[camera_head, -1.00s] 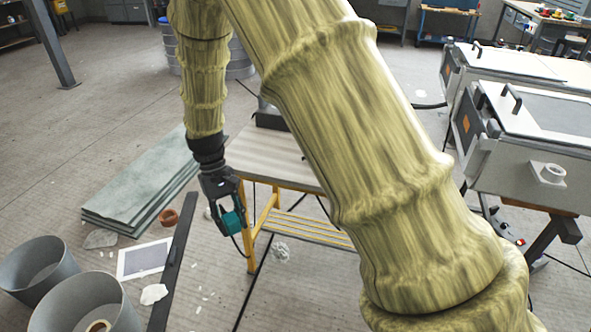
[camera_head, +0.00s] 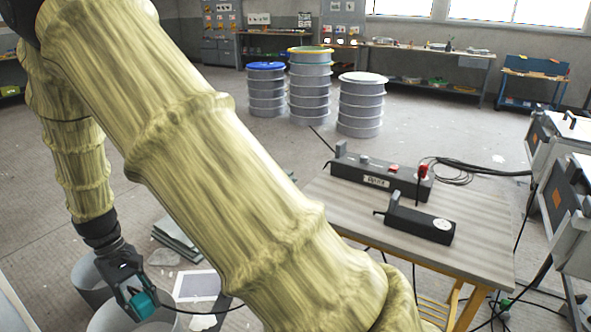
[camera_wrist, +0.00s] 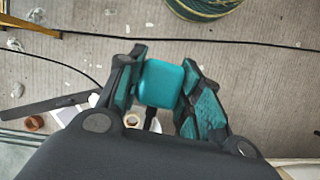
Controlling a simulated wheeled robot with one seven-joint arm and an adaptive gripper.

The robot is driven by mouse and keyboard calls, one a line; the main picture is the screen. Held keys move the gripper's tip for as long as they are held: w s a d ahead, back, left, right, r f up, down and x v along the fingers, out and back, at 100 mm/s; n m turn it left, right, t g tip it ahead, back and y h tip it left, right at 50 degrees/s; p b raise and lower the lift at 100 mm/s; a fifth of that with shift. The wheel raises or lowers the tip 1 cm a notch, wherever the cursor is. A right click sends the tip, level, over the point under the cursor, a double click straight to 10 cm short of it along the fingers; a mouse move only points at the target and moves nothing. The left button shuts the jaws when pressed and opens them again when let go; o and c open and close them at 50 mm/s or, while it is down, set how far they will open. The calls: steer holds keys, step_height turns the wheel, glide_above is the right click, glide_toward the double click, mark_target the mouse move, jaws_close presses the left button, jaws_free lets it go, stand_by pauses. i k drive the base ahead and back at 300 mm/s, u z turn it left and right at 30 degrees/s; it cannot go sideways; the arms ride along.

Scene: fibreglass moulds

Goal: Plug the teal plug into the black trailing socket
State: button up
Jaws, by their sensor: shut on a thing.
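The teal plug (camera_head: 143,304) is held in my gripper (camera_head: 136,296), low at the lower left of the head view. In the wrist view the plug (camera_wrist: 161,84) sits between the two fingers, and my gripper (camera_wrist: 160,76) is shut on it. A dark cable runs from the plug. A small black box (camera_head: 418,224) with a white round face lies on the table at the right, well away from my gripper. It looks like the black trailing socket. A longer dark box (camera_head: 375,178) with a label and red parts lies behind it.
The wooden table (camera_head: 470,262) has yellow legs. Grey bins (camera_head: 88,280) stand below and beside my gripper. Drums (camera_head: 311,95) stand behind the table, and white-topped machines (camera_head: 565,200) at its right. My arm crosses the head view and hides floor.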

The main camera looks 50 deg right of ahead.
mark_target(430, 227)
steer(key=u, duration=1.1)
steer(key=k, duration=1.55)
steer(key=z, duration=1.65)
